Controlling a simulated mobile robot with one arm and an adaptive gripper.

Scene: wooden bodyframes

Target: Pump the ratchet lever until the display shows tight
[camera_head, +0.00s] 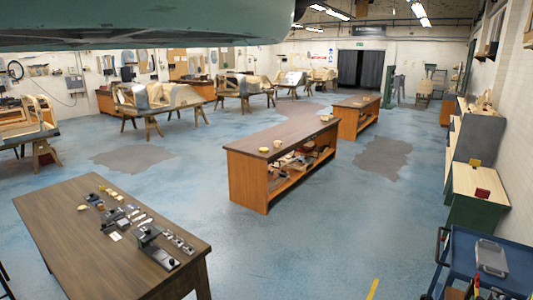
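Several small dark devices and light pieces lie in a row on the brown wooden table (75,235) at the front left. The largest is a dark device with a raised block and a flat base (150,240), near the table's right end. I cannot tell at this distance which piece is the ratchet lever or the display, and no reading can be made out. My gripper is not in view.
A wooden workbench (250,165) with filled open shelves stands mid-floor, another bench (357,112) behind it. A blue cart (510,265) stands front right, by cabinets along the wall. Blue floor (290,250) lies clear between table and cart. Wooden bodyframes (160,97) stand back left.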

